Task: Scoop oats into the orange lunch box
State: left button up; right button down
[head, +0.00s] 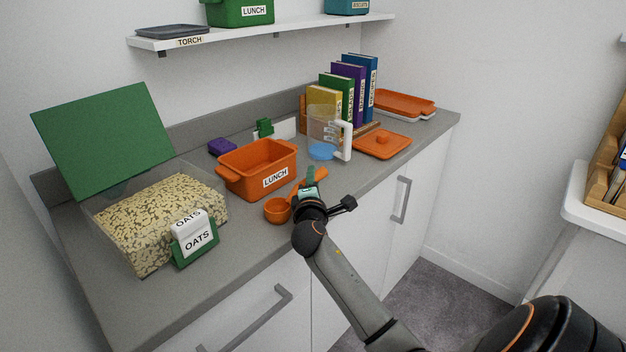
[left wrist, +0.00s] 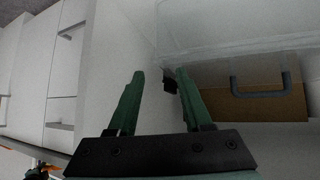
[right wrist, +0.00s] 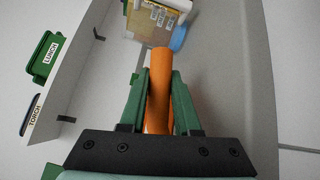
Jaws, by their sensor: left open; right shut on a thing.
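The orange lunch box (head: 243,174), labelled LUNCH, stands open on the grey counter. A clear bin of oats (head: 152,218) with its green lid (head: 102,140) raised stands to its left. An orange scoop (head: 277,210) is in front of the lunch box; its bowl looks empty. My right gripper (head: 311,186) is shut on the scoop's handle, which also shows between the fingers in the right wrist view (right wrist: 159,95). My left gripper (left wrist: 158,92) is open and empty in the left wrist view, away from the counter.
An orange lid (head: 382,144) lies right of a clear measuring jug (head: 324,132). Books (head: 349,85) stand behind. A green OATS label holder (head: 195,246) stands before the bin. A purple block (head: 222,147) sits behind the lunch box. A shelf (head: 270,32) hangs above.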

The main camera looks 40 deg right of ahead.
jog(key=c, duration=0.6)
grip_release()
jog(key=shift+f, duration=0.1)
